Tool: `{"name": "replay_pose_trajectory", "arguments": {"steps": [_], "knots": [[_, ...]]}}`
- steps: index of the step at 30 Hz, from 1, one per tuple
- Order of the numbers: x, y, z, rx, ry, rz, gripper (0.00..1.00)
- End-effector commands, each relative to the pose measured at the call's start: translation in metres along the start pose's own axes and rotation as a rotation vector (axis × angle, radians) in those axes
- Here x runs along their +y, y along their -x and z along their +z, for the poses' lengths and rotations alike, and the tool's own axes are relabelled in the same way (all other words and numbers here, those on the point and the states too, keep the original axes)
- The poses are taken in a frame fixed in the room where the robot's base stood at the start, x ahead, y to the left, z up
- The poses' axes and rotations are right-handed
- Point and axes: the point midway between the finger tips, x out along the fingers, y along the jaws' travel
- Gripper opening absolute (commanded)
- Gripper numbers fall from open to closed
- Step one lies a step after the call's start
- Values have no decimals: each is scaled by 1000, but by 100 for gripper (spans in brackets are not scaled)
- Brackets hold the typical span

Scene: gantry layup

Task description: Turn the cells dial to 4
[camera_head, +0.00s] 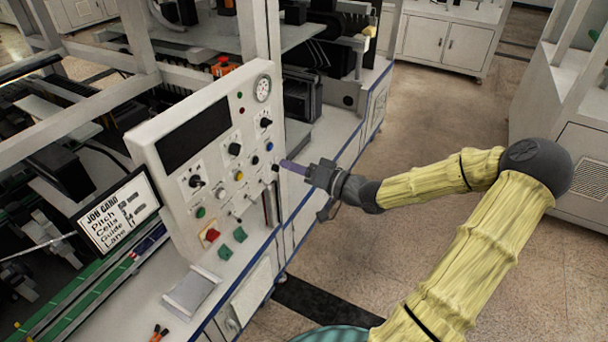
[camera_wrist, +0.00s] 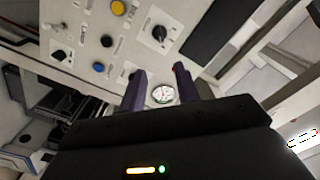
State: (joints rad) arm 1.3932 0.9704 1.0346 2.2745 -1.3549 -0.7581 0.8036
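The control panel (camera_head: 215,150) stands upright and carries several black knobs, but the labels are too small to read, so I cannot tell which is the cells dial. One knob (camera_head: 195,181) is at the lower left, one (camera_head: 234,149) in the middle and one (camera_head: 265,122) at the upper right. My gripper (camera_head: 284,164) is by the panel's right edge. In the wrist view its two fingers are apart with nothing held; a round white gauge (camera_wrist: 163,94) shows beyond the gap. A knob on a white plate (camera_wrist: 159,33) lies above the fingers.
A job card screen (camera_head: 118,212) left of the panel lists Pitch, Cells, Guide and Lane; its values are hard to read. The panel also has a dark display (camera_head: 194,145), coloured buttons and small levers. Open floor (camera_head: 420,100) lies to the right.

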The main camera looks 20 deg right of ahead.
Motion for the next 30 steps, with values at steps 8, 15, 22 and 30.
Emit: {"name": "replay_pose_trajectory", "arguments": {"steps": [8, 15, 22, 30], "knots": [[0, 26, 0, 0, 0, 0, 32], [0, 27, 0, 0, 0, 0, 32], [0, 26, 0, -1, 0, 1, 32], [17, 5, 38, -140, 19, 136, 32]]}}
